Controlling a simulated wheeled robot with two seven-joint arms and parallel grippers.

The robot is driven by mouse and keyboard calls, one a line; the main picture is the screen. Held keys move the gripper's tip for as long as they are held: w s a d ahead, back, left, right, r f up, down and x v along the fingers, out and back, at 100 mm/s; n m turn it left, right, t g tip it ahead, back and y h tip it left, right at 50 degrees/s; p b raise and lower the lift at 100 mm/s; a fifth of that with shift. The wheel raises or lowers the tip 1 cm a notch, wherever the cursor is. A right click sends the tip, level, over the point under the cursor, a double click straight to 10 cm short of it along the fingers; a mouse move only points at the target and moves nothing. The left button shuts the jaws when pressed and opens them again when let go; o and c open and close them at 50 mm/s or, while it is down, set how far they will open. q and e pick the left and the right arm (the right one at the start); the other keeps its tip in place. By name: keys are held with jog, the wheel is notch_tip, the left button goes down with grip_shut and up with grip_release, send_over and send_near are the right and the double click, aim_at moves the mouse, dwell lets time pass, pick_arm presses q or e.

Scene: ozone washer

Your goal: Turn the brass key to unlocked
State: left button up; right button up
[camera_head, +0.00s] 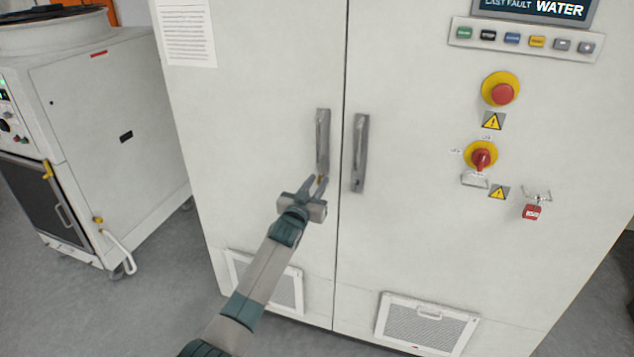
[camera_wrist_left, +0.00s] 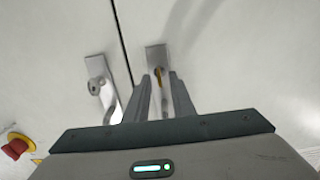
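A small brass key (camera_head: 321,179) sits at the lower end of the left door handle (camera_head: 322,140) on the white cabinet. It also shows in the left wrist view (camera_wrist_left: 158,82), in the handle plate (camera_wrist_left: 156,57). My left gripper (camera_head: 316,181) reaches up to the key from below. Its two fingers (camera_wrist_left: 159,84) stand apart, one on each side of the key, with a gap showing between them in the wrist view. The fingers partly hide the key, so its turn angle is hard to tell. My right gripper is not in view.
The right door handle (camera_head: 360,152) stands close beside, across the door seam. Further right are a red emergency button (camera_head: 502,94), a red rotary switch (camera_head: 482,158) and a red padlock (camera_head: 532,212). A wheeled white machine (camera_head: 110,130) stands at the left.

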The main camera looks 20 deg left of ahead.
pick_arm(q)
jog(key=shift+w, duration=0.1)
grip_shut()
jog(key=shift+m, duration=0.5)
jog(key=m, duration=0.2)
jog(key=shift+m+b, duration=0.4)
jog(key=m, duration=0.4)
jog(key=shift+d+m+b, duration=0.15)
jog(key=shift+m+b, duration=0.15)
jog(key=shift+b, duration=0.05)
jog(key=m, duration=0.4)
jog(key=shift+f+m, duration=0.15)
jog(key=shift+m, duration=0.15)
jog(key=m, duration=0.5)
jog(key=shift+d+f, duration=0.1)
